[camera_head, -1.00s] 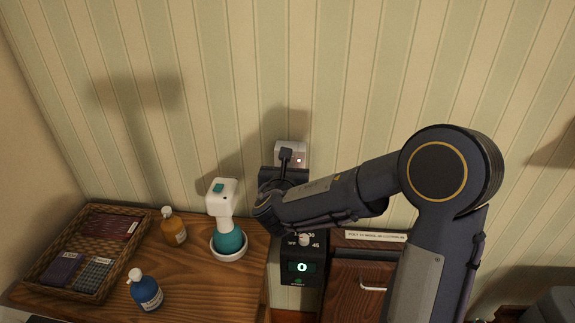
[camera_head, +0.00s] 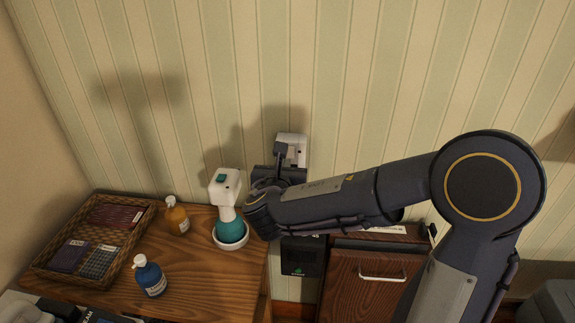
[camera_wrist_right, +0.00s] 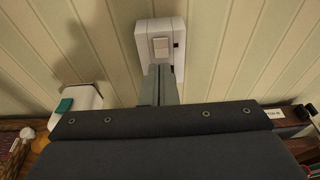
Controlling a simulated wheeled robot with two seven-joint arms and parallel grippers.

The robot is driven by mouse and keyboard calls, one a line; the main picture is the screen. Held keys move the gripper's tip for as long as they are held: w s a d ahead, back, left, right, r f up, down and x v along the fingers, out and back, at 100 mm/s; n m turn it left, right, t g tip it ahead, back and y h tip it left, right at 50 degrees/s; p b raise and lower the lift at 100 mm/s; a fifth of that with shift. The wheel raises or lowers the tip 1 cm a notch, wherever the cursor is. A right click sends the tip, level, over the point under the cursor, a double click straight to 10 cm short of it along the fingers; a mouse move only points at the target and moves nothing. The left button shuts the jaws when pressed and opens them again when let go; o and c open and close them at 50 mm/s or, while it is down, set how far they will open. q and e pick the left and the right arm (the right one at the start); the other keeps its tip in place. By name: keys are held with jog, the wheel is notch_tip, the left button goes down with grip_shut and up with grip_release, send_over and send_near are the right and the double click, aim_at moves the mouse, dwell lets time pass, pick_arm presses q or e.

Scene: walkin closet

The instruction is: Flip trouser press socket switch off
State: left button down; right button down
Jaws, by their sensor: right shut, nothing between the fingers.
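The white socket plate (camera_head: 294,146) is on the striped wall, partly hidden behind my right gripper (camera_head: 281,150). In the right wrist view the socket plate (camera_wrist_right: 168,48) shows a square rocker switch (camera_wrist_right: 161,47) and small dark marks at its right side. My right gripper (camera_wrist_right: 158,72) is shut and empty. Its fingertips are just below the switch in that view; I cannot tell whether they touch it. My left gripper is out of view.
A wooden table (camera_head: 205,275) at left holds a wicker basket (camera_head: 125,262), an orange bottle (camera_head: 176,216), a blue bottle (camera_head: 149,276) and a teal-and-white sprayer (camera_head: 226,205) on a white dish, close to my right gripper. The wall above is clear.

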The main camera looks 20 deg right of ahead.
jog(key=v, duration=0.2)
jog(key=r+v, duration=0.1)
jog(key=v, duration=0.2)
jog(key=shift+s, duration=0.1)
dwell(0.3)
jog(key=s+d+f+m+g+y, duration=0.1)
jog(key=s+d+f+m+g, duration=0.3)
jog(key=s+m, duration=0.3)
jog(key=s+d+f+m+g+y, duration=0.1)
jog(key=s+d+f+m+g, duration=0.25)
jog(key=s+m, duration=0.4)
jog(key=s+a+f+m+y, duration=0.2)
jog(key=s+a+m+y, duration=0.7)
jog(key=m, duration=0.8)
jog(key=shift+s+f+y, duration=0.3)
jog(key=shift+s+y, duration=0.1)
jog(key=shift+s, duration=0.35)
